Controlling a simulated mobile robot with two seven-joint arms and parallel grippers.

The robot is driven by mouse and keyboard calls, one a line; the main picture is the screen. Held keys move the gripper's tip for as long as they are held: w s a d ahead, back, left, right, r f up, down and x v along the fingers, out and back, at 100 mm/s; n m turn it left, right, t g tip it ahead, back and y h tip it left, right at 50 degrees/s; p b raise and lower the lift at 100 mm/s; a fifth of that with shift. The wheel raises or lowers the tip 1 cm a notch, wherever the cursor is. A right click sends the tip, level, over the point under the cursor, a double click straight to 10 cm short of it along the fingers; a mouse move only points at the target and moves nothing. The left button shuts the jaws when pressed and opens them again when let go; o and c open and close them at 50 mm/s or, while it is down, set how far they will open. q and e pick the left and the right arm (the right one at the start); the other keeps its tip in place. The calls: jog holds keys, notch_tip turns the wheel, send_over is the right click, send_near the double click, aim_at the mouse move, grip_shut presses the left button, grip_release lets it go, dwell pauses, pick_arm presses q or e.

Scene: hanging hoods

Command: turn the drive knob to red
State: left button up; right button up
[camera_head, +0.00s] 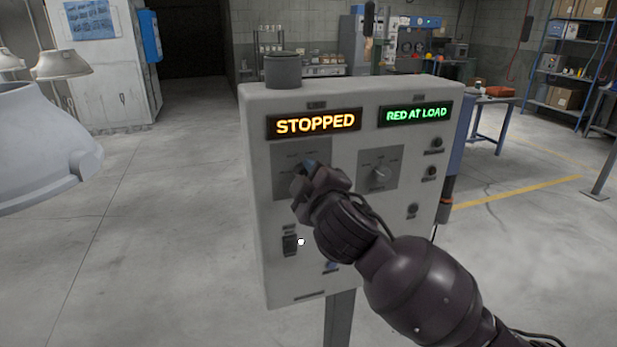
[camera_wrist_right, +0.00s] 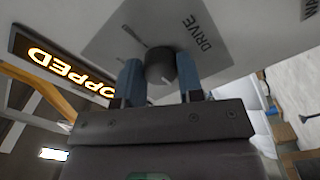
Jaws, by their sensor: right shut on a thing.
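The control box (camera_head: 255,220) stands on a post with a yellow "STOPPED" display (camera_head: 315,124) and a green "RED AT LOAD" display (camera_head: 416,114). My right gripper (camera_head: 310,168) is at the left dial plate and hides most of it. In the wrist view the dark round drive knob (camera_wrist_right: 160,67) sits between the two blue fingertips of the right gripper (camera_wrist_right: 160,80), which is shut on it, beside the word "DRIVE". The knob's setting is hard to read. A second knob (camera_head: 379,173) is on the plate to the right. My left gripper is not in view.
The box also carries several dark buttons (camera_head: 431,172) at the right and a switch (camera_head: 289,245) at lower left. Pale hanging hoods (camera_head: 40,140) are at the left. A blue table (camera_head: 490,103) and shelves (camera_head: 572,60) stand behind. The floor around the post is clear.

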dwell(0.3)
jog(key=o, duration=0.9)
jog(key=b+v, duration=0.1)
jog(key=v, duration=1)
jog(key=shift+b, duration=0.35)
jog(key=shift+a+r, duration=0.1)
